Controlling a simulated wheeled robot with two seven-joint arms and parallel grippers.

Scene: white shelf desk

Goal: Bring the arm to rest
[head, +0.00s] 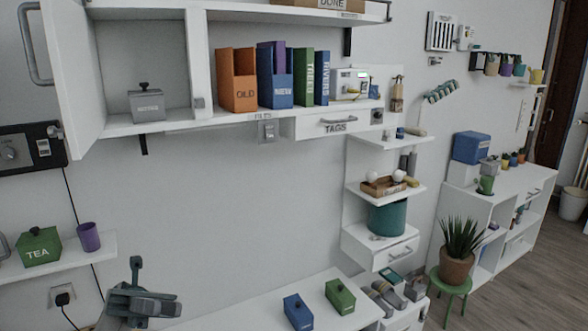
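My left gripper (136,279) is at the bottom left of the head view, grey and dark. It is in front of the wall, left of the white desk top (235,315). No object shows in it, but its fingers are seen at an angle that does not show whether they are open or shut. My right gripper is not in view.
A blue box (298,311) and a green box (340,296) stand on the desk. A green TEA box (39,248) and a purple cup (89,237) stand on the left shelf. The open cabinet door (75,80) juts out above. A potted plant (456,268) stands right.

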